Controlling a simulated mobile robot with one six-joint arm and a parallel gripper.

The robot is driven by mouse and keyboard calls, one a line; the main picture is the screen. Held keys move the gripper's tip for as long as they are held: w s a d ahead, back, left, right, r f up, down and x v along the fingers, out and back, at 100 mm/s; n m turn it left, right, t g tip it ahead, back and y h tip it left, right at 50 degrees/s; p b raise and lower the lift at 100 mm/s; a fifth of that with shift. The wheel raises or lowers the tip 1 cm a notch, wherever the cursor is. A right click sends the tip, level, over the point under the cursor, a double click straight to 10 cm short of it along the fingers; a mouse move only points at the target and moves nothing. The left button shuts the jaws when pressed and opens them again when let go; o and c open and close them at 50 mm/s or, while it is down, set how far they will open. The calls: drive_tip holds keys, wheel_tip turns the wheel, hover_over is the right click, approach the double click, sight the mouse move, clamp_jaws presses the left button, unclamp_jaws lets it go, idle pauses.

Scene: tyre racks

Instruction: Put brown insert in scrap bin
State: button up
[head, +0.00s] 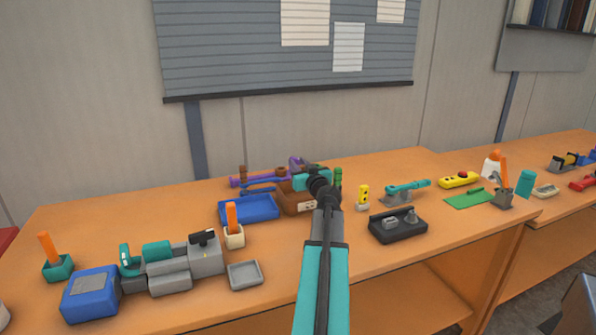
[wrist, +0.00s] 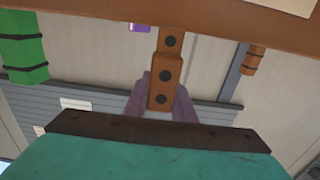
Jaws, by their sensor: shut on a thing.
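My gripper (wrist: 163,108) has purple-grey fingers shut on a brown insert (wrist: 165,80), a stepped block with dark round spots. In the head view my gripper (head: 299,164) is at the back of the table, with the insert (head: 281,170) at its left. The insert's far end meets the edge of a brown band in the wrist view; I cannot tell whether they touch. A brown box (head: 296,207) with a pale label stands just below my gripper and is partly hidden by my arm. I cannot tell whether it is the scrap bin.
Another brown piece (head: 243,173) stands by a purple bar at the back left. A blue tray (head: 249,208) is left of the brown box. A green piece (head: 338,177) stands just right of my gripper. A dark tray (head: 398,228) is at right.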

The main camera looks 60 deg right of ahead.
wheel_tip(320, 180, down, 2)
drive_tip(key=shift+f, duration=0.1)
drive_tip(key=shift+f+b, duration=0.6)
drive_tip(key=shift+b, duration=0.55)
idle(0.4)
drive_tip(key=o, duration=1.1)
drive_tip(key=shift+c, duration=0.2)
drive_tip(key=shift+r+p, duration=0.25)
drive_tip(key=shift+p, duration=0.15)
drive_tip(key=b+v, duration=0.1)
drive_tip(key=v, duration=0.8)
drive_tip(key=shift+s+a+r+b, duration=0.25)
drive_tip(key=shift+s+b, duration=0.05)
drive_tip(key=shift+b, duration=0.05)
